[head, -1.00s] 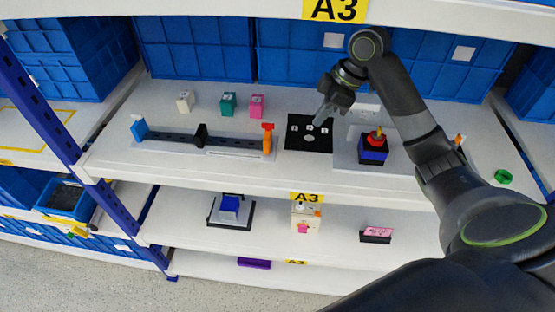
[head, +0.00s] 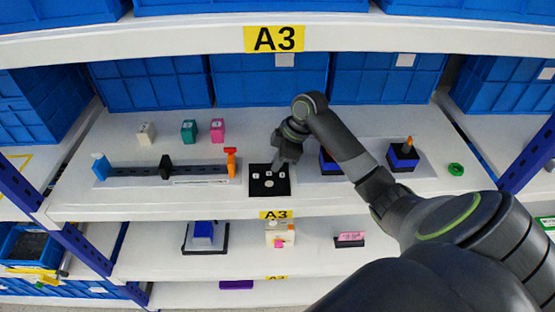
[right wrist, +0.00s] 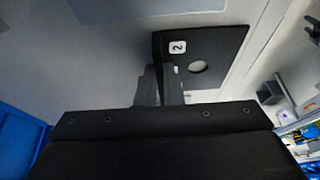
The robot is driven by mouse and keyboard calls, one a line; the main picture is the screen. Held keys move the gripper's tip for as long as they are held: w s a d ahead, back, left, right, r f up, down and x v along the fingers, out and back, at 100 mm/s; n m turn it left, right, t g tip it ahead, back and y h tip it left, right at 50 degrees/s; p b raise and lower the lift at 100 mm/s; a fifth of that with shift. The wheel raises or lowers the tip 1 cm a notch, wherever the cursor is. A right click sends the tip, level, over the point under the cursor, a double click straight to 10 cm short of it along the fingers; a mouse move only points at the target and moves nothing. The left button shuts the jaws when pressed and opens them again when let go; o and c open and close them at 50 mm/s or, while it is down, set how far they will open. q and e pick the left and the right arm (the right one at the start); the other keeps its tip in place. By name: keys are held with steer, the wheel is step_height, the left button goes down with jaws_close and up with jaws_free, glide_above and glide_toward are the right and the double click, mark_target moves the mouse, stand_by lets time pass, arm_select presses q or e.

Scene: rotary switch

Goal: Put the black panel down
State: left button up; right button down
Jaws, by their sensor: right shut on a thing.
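The black panel (head: 257,186) is a square plate with several small white number labels and a pale round spot. It is at the front of the upper shelf (head: 130,208), right of the slider device. My right gripper (head: 279,166) reaches down to its back part and is shut on it. In the right wrist view the fingers (right wrist: 160,88) close at the edge of the panel (right wrist: 222,50), near the label "2". Part of the panel is hidden by the fingers. I cannot tell whether its underside touches the shelf. My left gripper is not in view.
Left of the panel is a slider device with a blue end (head: 100,166) and an orange end (head: 231,162). Two blue-black switch boxes are to the right, one (head: 328,163) partly behind my arm, the other (head: 403,157) clear. White, green and pink blocks (head: 217,130) stand behind.

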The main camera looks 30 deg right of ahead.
steer(key=shift+f, duration=0.15)
steer(key=c, duration=1.6)
jaws_free()
steer(key=shift+o, duration=0.2)
steer(key=shift+d+r, duration=0.1)
steer(key=shift+r, duration=0.3)
steer(key=b+v, duration=0.3)
steer(key=v, duration=0.8)
steer(key=shift+r, duration=0.2)
